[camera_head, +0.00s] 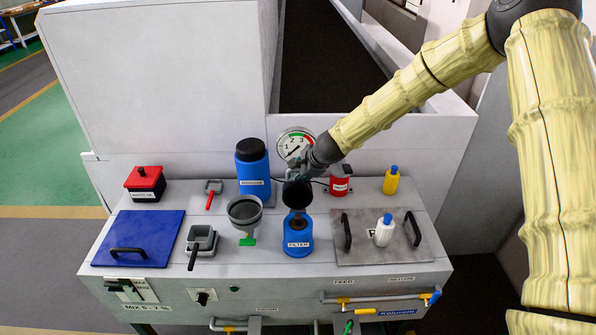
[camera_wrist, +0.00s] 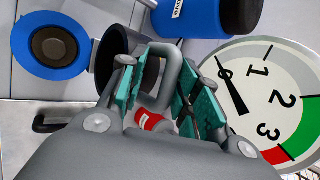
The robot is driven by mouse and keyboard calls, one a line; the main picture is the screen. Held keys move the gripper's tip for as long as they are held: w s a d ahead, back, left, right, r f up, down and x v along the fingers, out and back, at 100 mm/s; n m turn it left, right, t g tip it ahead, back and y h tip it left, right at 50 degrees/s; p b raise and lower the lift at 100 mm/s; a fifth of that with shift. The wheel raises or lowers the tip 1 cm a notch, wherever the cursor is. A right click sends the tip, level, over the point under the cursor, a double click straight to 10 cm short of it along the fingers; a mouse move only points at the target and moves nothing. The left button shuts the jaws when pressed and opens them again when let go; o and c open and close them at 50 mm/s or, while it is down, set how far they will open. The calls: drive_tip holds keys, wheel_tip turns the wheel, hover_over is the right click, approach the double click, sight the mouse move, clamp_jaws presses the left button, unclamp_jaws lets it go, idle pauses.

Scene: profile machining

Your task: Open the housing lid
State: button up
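The blue filter housing (camera_head: 298,242) stands at the front middle of the bench, labelled FILTER. Its round black lid (camera_head: 297,194) is tilted up behind and above the top, clear of the opening. My gripper (camera_head: 302,172) is at the lid's back. In the wrist view its teal-padded fingers (camera_wrist: 160,88) stand apart on either side of the handle; firm contact is not clear.
A pressure gauge (camera_head: 296,145) is on the wall close to my gripper. A blue bottle (camera_head: 252,168) stands left of it and a red can (camera_head: 340,181) right. A funnel (camera_head: 244,210) stands left of the housing; a grey plate (camera_head: 360,247) with handles lies right.

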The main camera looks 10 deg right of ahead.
drive_tip(key=shift+a+r, duration=0.1)
drive_tip(key=shift+a, duration=0.05)
drive_tip(key=shift+s+r, duration=0.1)
drive_tip(key=shift+r, duration=0.2)
drive_tip(key=v, duration=1.1)
drive_tip(key=shift+d, duration=0.25)
drive_tip(key=shift+s, duration=0.1)
